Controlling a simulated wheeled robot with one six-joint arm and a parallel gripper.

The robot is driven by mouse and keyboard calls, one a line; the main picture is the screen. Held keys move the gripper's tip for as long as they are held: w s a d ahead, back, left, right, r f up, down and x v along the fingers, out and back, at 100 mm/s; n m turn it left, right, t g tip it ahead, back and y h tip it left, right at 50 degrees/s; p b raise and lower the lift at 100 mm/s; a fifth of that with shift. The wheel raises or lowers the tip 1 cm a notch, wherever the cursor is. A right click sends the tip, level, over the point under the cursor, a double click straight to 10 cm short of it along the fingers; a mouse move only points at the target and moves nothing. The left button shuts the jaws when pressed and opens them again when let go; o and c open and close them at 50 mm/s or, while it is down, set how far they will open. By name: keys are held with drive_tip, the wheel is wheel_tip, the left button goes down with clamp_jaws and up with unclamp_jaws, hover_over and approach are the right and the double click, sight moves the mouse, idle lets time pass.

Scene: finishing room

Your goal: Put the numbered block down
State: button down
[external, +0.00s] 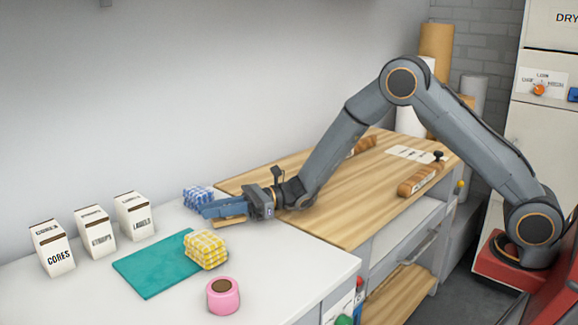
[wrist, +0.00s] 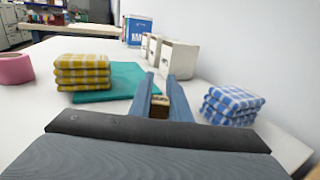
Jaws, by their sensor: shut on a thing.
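My gripper (external: 211,209) reaches left over the white table with its blue fingers shut on a small wooden block. The block (external: 232,221) shows as a tan edge below the fingers, low over the table by the wooden board's left end. In the wrist view the block (wrist: 159,106) sits between the fingers (wrist: 160,79), with a pale top and a brown near side. I cannot read a number on it. I cannot tell whether its underside touches the table.
A blue checked cloth stack (external: 198,196) is close behind my gripper. A teal mat (external: 151,266), a yellow checked stack (external: 205,249) and a pink roll (external: 223,295) lie in front. White boxes (external: 135,217) stand at left. A wooden worktop (external: 340,205) is at right.

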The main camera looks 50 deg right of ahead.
drive_tip(key=shift+f, duration=0.25)
drive_tip(key=shift+f, duration=0.15)
drive_tip(key=c, duration=1.7)
unclamp_jaws()
drive_tip(key=shift+o, duration=0.2)
drive_tip(key=shift+d+r, duration=0.1)
drive_tip(key=shift+r, duration=0.2)
drive_tip(key=v, duration=1.1)
drive_tip(key=shift+s+d, duration=0.15)
drive_tip(key=shift+d, duration=0.25)
drive_tip(key=shift+s, duration=0.1)
